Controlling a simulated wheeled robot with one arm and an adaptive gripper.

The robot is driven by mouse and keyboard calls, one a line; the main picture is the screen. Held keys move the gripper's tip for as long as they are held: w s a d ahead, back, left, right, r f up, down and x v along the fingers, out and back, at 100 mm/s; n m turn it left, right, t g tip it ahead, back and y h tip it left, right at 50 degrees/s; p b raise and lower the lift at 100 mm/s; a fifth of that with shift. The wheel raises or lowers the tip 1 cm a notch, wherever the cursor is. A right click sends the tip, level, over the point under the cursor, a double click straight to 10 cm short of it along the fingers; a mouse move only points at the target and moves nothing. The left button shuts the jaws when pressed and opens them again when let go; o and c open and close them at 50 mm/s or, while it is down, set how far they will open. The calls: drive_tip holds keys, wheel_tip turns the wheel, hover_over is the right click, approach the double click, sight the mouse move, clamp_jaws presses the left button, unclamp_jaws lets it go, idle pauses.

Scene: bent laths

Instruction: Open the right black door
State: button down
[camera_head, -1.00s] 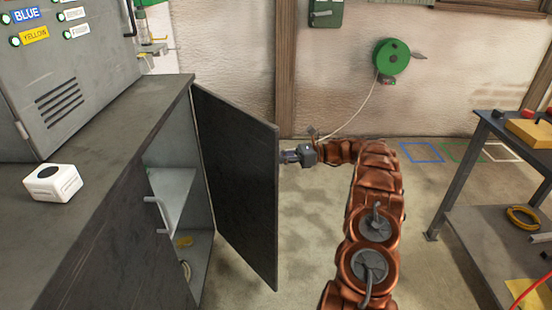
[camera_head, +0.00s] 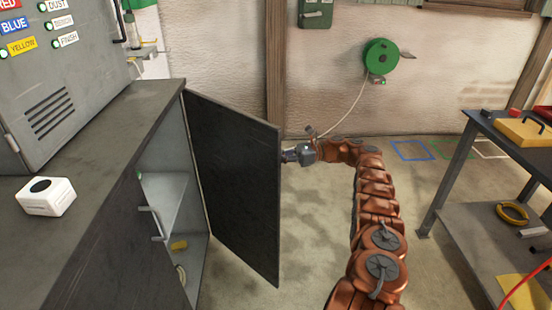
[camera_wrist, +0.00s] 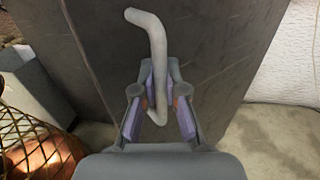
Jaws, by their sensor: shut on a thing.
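The right black door (camera_head: 235,180) stands swung open from the cabinet's right end, showing its inner face in the head view. My gripper (camera_head: 290,154) is at the door's far side by its free edge, and the door hides the fingertips there. In the wrist view the dark door face (camera_wrist: 205,50) fills the middle. A bent grey bar handle (camera_wrist: 150,50) runs down between the fingers of my gripper (camera_wrist: 158,105), which are shut on its lower part.
The open cabinet shows a grey shelf (camera_head: 165,195) and a yellow item (camera_head: 179,245). The other door (camera_head: 120,260) appears closed. A white box (camera_head: 46,196) sits on the cabinet top (camera_head: 100,140). A dark workbench (camera_head: 470,160) stands at right, with clear floor between.

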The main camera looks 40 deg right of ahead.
drive_tip(key=shift+d, duration=0.25)
idle(0.4)
drive_tip(key=c, duration=1.2)
unclamp_jaws()
